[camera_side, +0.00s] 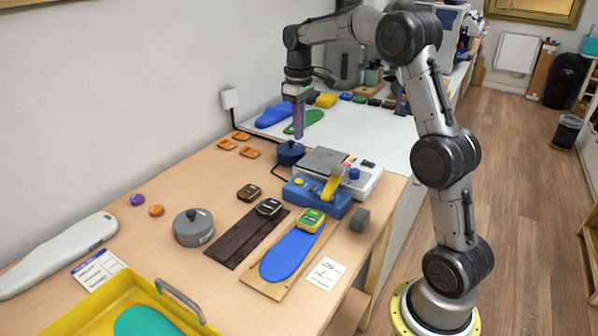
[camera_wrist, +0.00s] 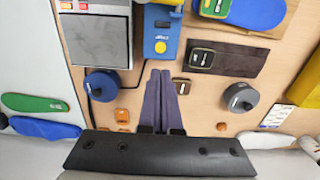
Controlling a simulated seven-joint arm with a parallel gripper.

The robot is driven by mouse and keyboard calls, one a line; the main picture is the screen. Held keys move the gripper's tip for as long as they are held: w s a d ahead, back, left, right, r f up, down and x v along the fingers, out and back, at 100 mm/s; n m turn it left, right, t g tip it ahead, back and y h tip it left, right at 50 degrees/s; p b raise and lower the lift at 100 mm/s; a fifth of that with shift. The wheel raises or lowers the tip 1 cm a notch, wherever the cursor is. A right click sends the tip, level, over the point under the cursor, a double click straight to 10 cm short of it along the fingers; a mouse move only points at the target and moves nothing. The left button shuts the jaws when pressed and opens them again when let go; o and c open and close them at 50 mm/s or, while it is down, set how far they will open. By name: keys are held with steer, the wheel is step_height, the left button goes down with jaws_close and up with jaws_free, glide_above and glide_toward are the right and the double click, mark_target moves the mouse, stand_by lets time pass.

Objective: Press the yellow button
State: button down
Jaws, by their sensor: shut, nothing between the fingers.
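The yellow button (camera_side: 299,182) sits on the left end of a blue device (camera_side: 331,204), which also carries a yellow lever (camera_side: 333,184). In the wrist view the button (camera_wrist: 160,47) shows clear and uncovered on the blue device (camera_wrist: 160,25). My gripper (camera_side: 298,137) is shut and empty, fingers pointing down, raised above the table behind the device. In the wrist view its closed fingertips (camera_wrist: 160,72) appear just below the button in the picture, apart from it.
A blue round pot (camera_side: 290,153) stands below my fingers in the side view. A grey-topped machine (camera_side: 330,164) is behind the blue device. A grey lidded pot (camera_side: 193,228), a dark strip (camera_side: 246,238) and a blue insole (camera_side: 292,252) lie in front.

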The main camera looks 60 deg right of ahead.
mark_target(299, 181)
step_height(299, 181, down, 13)
stand_by(0.4)
steer(key=shift+f, duration=0.1)
